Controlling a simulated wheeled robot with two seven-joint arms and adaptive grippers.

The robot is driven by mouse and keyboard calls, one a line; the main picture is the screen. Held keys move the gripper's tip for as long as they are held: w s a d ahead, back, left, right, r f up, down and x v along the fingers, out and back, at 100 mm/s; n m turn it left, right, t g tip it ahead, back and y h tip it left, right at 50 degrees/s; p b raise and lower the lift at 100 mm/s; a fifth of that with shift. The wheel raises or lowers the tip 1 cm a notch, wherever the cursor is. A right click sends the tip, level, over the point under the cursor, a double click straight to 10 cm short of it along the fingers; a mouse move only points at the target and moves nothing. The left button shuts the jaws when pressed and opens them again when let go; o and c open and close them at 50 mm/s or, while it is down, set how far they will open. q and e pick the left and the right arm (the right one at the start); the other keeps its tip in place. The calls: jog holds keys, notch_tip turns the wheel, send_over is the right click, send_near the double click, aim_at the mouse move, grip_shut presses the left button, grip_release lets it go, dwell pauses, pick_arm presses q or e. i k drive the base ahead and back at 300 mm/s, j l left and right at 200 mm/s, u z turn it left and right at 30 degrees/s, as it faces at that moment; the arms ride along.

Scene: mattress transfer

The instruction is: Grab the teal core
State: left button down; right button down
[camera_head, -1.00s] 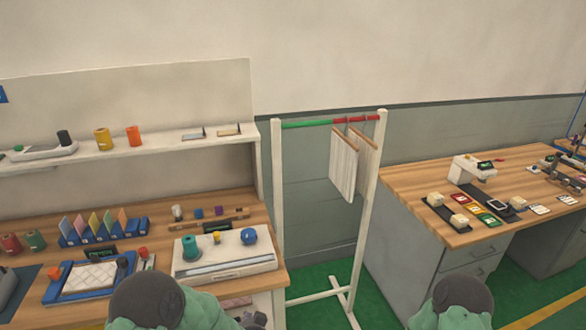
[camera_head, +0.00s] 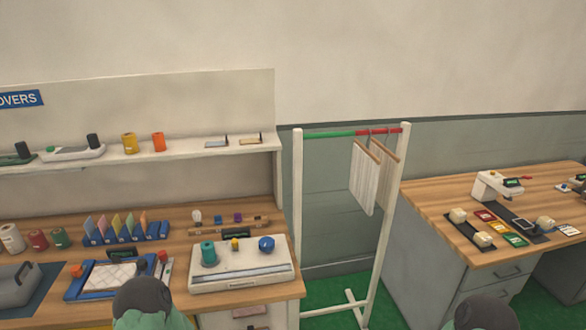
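A teal cylinder (camera_head: 208,253), which looks like the teal core, stands upright at the left end of a white flat device (camera_head: 240,283) on the left wooden bench. A small yellow piece (camera_head: 235,244) and a blue ball (camera_head: 266,244) sit on the same device. Rounded parts of my two arms show at the bottom edge, the left one just below and left of the device. Neither gripper shows in this view. Nothing is seen touching the teal cylinder.
A blue-framed tray (camera_head: 84,287) and a card rack (camera_head: 125,236) lie left of the device. A shelf (camera_head: 190,149) with rolls runs above. A hanging rack (camera_head: 297,220) stands right of the bench. Another desk (camera_head: 440,200) is at the right.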

aim_at(210, 256)
jog(key=u, duration=0.7)
